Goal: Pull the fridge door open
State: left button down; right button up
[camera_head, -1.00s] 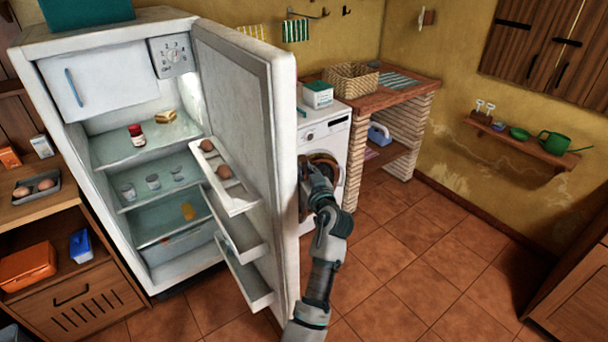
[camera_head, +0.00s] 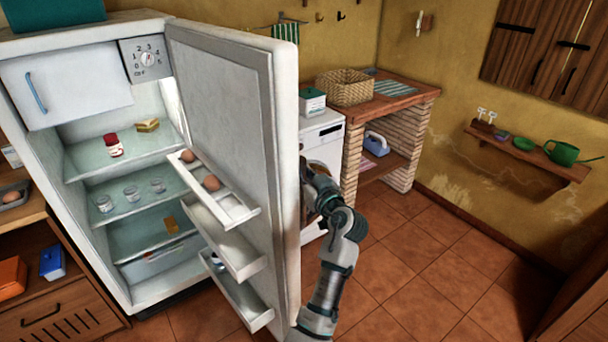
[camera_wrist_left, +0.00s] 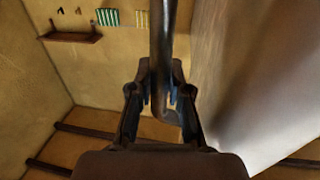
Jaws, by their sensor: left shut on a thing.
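The white fridge (camera_head: 78,232) stands at the left in the head view. Its door (camera_head: 222,90) is swung well open, with its inner face and shelves showing. In the left wrist view, my left gripper (camera_wrist_left: 161,92) is shut on the dark fridge door handle (camera_wrist_left: 161,40), one finger on each side of the bar. The door's outer face (camera_wrist_left: 235,80) is right beside it. In the head view, my left arm reaches up along the door's right edge, and the fingers and handle are hidden behind the door. My right gripper is not in view.
Eggs (camera_head: 211,183) sit on the door's top shelf; a jar (camera_head: 113,145) and glasses (camera_head: 131,194) stand inside. A white washing machine (camera_head: 322,150) and a brick counter (camera_head: 352,165) stand behind the door. The tiled floor (camera_head: 420,270) at the right is clear.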

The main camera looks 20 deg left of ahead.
pick_arm(q)
jog(key=shift+d+r, duration=0.1)
dwell(0.3)
jog(key=c, duration=1.1)
grip_release()
jog(key=shift+d, duration=0.1)
jog(key=v, duration=1.2)
jog(key=shift+d, duration=0.1)
jog(key=shift+w+f, duration=0.1)
jog(key=shift+f, duration=0.1)
